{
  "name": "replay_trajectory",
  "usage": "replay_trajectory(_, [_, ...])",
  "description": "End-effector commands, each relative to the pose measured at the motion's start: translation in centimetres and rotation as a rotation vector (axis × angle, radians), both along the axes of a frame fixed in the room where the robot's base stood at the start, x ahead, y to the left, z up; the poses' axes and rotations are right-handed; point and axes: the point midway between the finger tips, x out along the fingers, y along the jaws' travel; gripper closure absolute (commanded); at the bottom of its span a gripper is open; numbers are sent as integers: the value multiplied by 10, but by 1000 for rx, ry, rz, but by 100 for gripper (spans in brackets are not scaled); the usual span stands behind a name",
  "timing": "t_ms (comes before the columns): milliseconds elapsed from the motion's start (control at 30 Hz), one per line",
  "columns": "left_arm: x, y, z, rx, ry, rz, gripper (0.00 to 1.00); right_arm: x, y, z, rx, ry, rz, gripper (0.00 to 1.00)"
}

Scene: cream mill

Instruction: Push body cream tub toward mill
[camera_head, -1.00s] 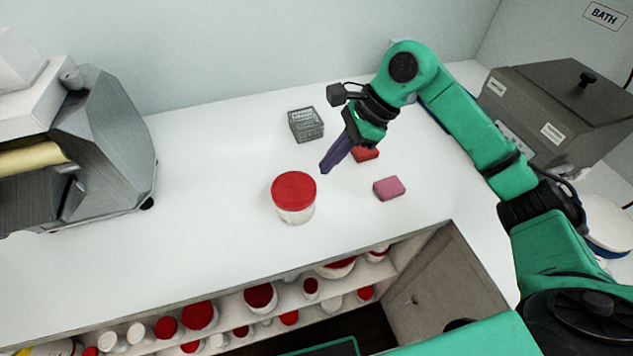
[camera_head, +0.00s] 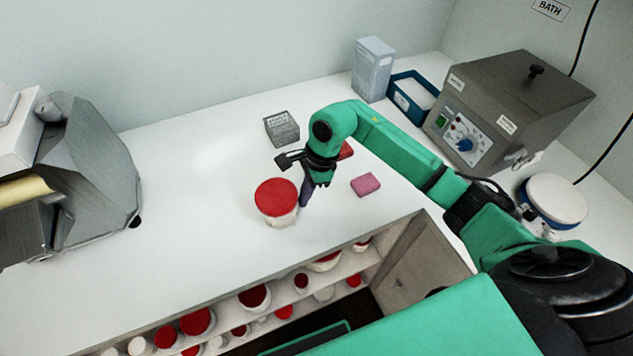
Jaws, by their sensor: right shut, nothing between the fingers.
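The body cream tub (camera_head: 277,203) is white with a red lid and stands upright on the white bench. The mill (camera_head: 85,165) is the grey machine with a yellowish roller at the far left, with open bench between it and the tub. My right gripper (camera_head: 304,202) points down, shut and empty, just to the right of the tub. Its fingertips are close to the tub's right side; I cannot tell whether they touch it. My left gripper is not in view.
A pink block (camera_head: 366,184) lies to the right, and a red block (camera_head: 346,150) is partly hidden by my arm. A bath unit (camera_head: 510,105) stands at right. Shelves of tubs lie below the front edge.

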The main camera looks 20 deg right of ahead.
Motion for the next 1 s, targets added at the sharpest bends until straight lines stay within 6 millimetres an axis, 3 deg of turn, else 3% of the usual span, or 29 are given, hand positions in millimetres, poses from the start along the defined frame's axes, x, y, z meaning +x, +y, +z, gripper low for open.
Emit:
replay_trajectory(333, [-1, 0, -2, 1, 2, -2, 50, 0, 3, -1, 1, 0, 0, 100])
replay_trajectory(467, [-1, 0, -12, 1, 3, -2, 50, 1, 19, -4, 3, -2, 3, 100])
replay_trajectory(900, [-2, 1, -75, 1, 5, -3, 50, -2, 146, -7, 4, -3, 4, 100])
replay_trajectory(1000, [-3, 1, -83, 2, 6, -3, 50, -2, 166, -5, 3, -2, 3, 100])
